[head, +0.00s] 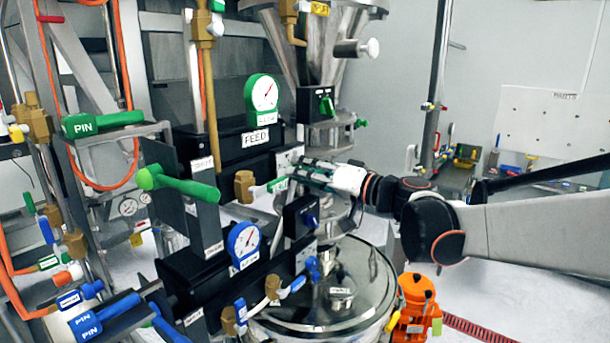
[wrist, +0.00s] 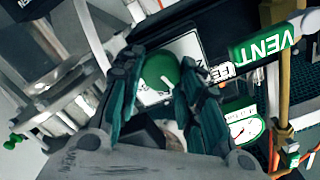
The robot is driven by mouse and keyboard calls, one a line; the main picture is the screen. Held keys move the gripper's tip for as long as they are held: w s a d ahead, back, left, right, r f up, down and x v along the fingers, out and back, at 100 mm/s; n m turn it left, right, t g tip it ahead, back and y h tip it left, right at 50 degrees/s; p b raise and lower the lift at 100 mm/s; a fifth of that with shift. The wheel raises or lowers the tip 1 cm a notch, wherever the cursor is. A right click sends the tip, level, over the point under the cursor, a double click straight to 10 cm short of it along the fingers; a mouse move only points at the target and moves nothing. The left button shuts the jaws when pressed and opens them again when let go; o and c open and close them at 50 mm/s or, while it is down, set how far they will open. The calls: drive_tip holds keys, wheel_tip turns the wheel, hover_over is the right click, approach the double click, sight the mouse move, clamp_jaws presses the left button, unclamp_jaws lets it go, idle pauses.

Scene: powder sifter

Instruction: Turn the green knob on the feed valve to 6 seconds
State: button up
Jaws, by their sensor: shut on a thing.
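The feed valve (head: 232,160) is a black box with a "FEED" label and a green-rimmed gauge (head: 262,95) above it. My gripper (head: 302,172) reaches in from the right to the pale dial plate (head: 287,157) on the valve's right end. In the wrist view my gripper (wrist: 160,78) is shut on the round green knob (wrist: 159,70), with one finger on each side. The plate (wrist: 192,48) shows behind the knob, but its markings and the knob's pointer are too small or covered to read. The head view hides the knob behind my fingers.
A green "VENT" handle (head: 266,188) is close left of my fingers; it also shows in the wrist view (wrist: 262,48). A blue-knobbed box (head: 300,216) is just below. A steel hopper (head: 320,50) rises above, and a round steel vessel (head: 330,290) stands below.

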drive_tip(key=m, duration=0.3)
drive_tip(key=m+b, duration=0.1)
drive_tip(key=m, duration=0.2)
drive_tip(key=shift+w+d+f+m, duration=0.1)
drive_tip(key=shift+f+m, duration=0.05)
drive_tip(key=shift+m, duration=0.15)
idle(0.5)
drive_tip(key=o, duration=1.1)
drive_tip(key=shift+c, duration=0.2)
drive_tip(key=v, duration=1.2)
